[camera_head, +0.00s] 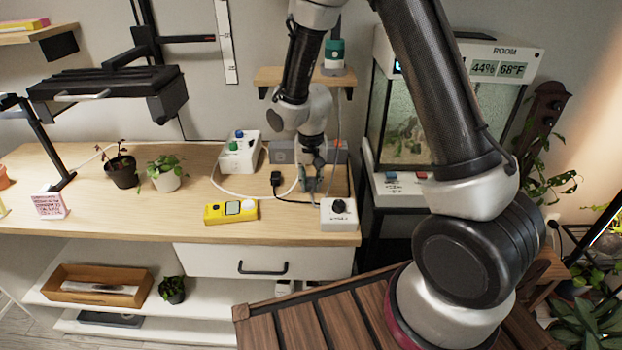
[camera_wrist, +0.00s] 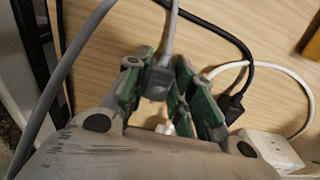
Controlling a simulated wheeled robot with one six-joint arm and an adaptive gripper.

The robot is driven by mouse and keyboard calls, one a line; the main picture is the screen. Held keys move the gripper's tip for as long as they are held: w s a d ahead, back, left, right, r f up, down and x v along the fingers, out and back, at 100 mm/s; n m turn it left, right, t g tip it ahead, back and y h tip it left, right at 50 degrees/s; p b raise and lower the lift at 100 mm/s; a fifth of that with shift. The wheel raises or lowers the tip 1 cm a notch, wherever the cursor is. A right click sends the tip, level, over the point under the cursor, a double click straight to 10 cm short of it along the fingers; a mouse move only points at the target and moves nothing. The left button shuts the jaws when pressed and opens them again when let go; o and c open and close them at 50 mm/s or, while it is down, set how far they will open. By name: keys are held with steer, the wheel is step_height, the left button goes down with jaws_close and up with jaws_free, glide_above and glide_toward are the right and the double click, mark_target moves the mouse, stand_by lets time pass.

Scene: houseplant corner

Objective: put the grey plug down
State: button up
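The grey plug (camera_wrist: 159,82) sits between the green-padded fingers of my gripper (camera_wrist: 163,72) in the wrist view, with its grey cord running up from it. The fingers appear closed on its sides. In the head view my gripper (camera_head: 312,186) points down just above the right part of the wooden table (camera_head: 130,222). The plug is too small and covered to make out clearly there. I cannot tell whether it touches the tabletop.
A black plug (camera_head: 276,179) lies left of my gripper. A white box with a black knob (camera_head: 339,212) stands in front, a yellow meter (camera_head: 231,211) front left. A grey power strip (camera_head: 281,152) and a white box with coloured knobs (camera_head: 240,152) are behind. Loose cables surround my gripper.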

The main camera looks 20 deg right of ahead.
mark_target(311, 184)
steer(key=o, duration=0.4)
steer(key=s+d+r, duration=0.2)
steer(key=r, duration=0.8)
steer(key=s+d+r, duration=0.3)
steer(key=r, duration=0.7)
steer(key=s+d+r+n+t, duration=0.1)
steer(key=s+d+r, duration=0.2)
steer(key=s, duration=0.3)
steer(key=s+d+r+n+t, duration=0.1)
steer(key=s+d+r, duration=0.1)
steer(key=s+d, duration=0.2)
steer(key=s+d+r+n+t, duration=0.1)
steer(key=s+d+r, duration=0.2)
steer(key=s, duration=0.7)
steer(key=shift+s+d+r+n, duration=0.1)
steer(key=shift+d+r+n, duration=0.1)
steer(key=shift+r+n, duration=0.15)
